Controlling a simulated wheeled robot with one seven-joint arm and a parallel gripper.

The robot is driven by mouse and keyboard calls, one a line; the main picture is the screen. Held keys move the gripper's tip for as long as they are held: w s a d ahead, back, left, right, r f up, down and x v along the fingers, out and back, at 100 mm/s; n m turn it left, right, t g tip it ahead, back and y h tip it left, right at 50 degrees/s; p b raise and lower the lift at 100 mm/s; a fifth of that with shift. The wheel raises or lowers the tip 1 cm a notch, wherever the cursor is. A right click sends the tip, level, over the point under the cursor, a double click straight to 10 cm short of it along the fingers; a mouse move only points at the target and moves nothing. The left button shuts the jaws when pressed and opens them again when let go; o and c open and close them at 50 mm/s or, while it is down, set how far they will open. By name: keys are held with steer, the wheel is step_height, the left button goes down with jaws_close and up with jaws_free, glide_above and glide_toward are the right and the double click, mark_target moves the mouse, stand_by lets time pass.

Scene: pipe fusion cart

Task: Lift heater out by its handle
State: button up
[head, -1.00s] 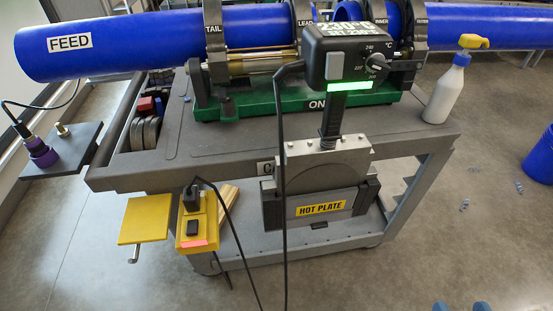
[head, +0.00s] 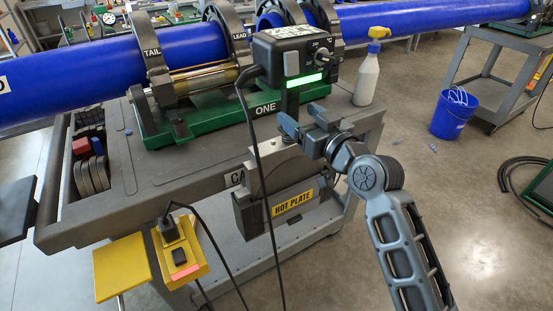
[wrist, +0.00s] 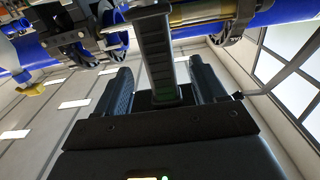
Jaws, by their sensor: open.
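The heater has a dark control box (head: 295,62) on top with a lit green strip and a dial. Its black handle (head: 290,100) runs down from the box toward the holder labelled HOT PLATE (head: 292,203) at the cart's front side. My gripper (head: 303,122) is at the handle, just below the box. In the wrist view the handle (wrist: 155,50) stands between the two spread fingers of my gripper (wrist: 162,88), with a gap visible on each side. The heater plate is mostly hidden by the holder and by my arm.
A black cable (head: 247,125) hangs from the control box in front of the holder. Blue pipe (head: 90,62) in clamps lies across the cart top (head: 180,170) behind. A spray bottle (head: 367,80) stands right of the box. A yellow outlet block (head: 180,255) sticks out front left.

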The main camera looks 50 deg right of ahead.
mark_target(294, 107)
steer(key=x, duration=0.2)
steer(key=p+x, duration=0.1)
steer(key=x, duration=0.1)
steer(key=p+x, duration=0.1)
steer(key=x, duration=0.1)
steer(key=shift+r, duration=0.35)
steer(key=shift+w+d+f, duration=0.1)
steer(key=shift+w+f, duration=0.05)
steer(key=shift+w, duration=0.15)
steer(key=shift+c, duration=0.2)
jaws_close()
